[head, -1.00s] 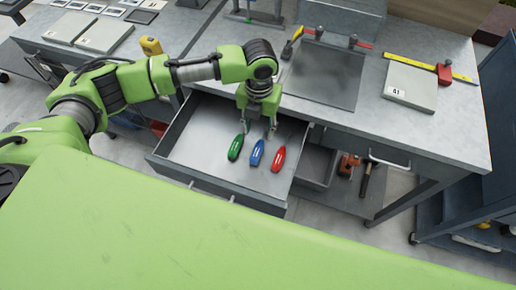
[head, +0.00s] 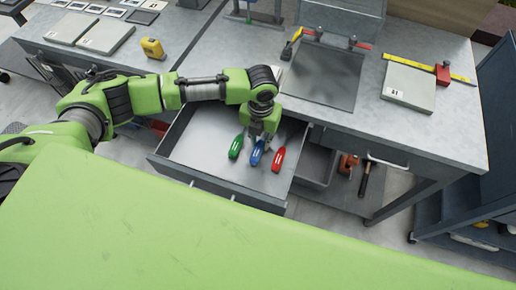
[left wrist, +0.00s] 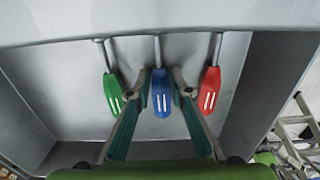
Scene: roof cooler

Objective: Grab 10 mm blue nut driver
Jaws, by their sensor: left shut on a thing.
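The blue nut driver (head: 257,154) lies in the open drawer (head: 201,122), between a green driver (head: 236,146) and a red driver (head: 278,159). In the left wrist view the blue nut driver (left wrist: 161,92) shows its handle and metal shaft. My left gripper (head: 262,140) reaches down into the drawer over it. In the left wrist view my left gripper (left wrist: 161,78) has a finger on each side of the blue handle and is shut on it. The green driver (left wrist: 114,92) and red driver (left wrist: 209,90) lie outside the fingers. My right gripper is not in view.
The drawer walls (left wrist: 262,88) surround the drivers. Drawer floor to the left is bare.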

